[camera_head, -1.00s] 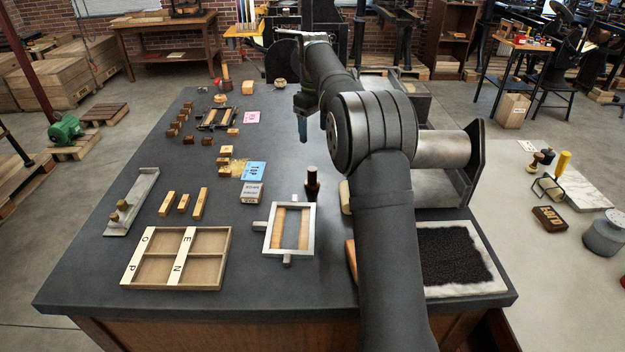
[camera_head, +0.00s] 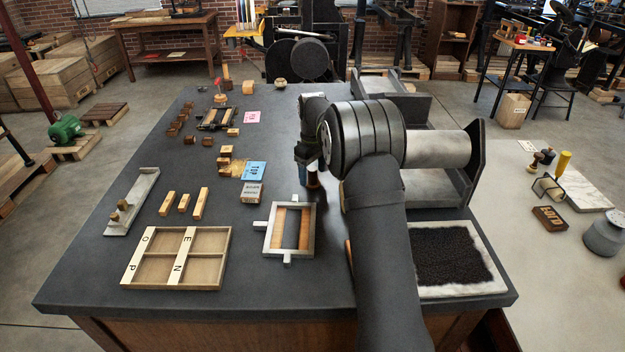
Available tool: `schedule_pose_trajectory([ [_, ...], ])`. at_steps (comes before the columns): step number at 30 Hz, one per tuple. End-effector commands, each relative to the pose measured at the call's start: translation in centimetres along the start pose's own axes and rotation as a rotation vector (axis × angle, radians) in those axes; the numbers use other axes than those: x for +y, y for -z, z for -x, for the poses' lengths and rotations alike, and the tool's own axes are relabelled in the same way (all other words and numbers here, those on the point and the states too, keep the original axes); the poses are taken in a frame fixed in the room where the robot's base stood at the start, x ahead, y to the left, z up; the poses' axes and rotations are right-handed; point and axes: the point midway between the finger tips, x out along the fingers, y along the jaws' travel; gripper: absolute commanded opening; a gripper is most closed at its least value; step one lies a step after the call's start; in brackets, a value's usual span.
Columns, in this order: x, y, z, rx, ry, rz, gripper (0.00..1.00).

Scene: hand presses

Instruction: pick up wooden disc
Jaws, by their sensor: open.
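I cannot clearly make out the wooden disc. A small round pale piece (camera_head: 280,84) at the table's far edge and a round wooden piece (camera_head: 220,98) at the far left of the table are possible matches, but both are too small to tell.
A metal frame with wooden bars (camera_head: 290,232) lies just in front of my gripper. A divided wooden tray (camera_head: 176,258) is at front left, with several wood blocks (camera_head: 200,203) behind it. A blue card (camera_head: 254,171) lies left of my gripper. The black pad (camera_head: 450,255) is at right.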

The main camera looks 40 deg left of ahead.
Motion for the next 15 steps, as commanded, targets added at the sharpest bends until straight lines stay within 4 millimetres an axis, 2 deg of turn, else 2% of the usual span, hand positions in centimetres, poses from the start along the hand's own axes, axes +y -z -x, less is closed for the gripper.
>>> schedule_pose_trajectory([
  [1,-0.1,0.0,-0.9,-0.003,0.003,0.0,0.7],
  [5,-0.1,0.0,-2.2,-0.001,0.001,0.0,0.7],
  [13,-0.1,0.0,-2.5,0.0,0.0,0.0,0.7],
  [15,-0.1,0.0,-2.5,0.0,0.0,0.0,0.58],
])
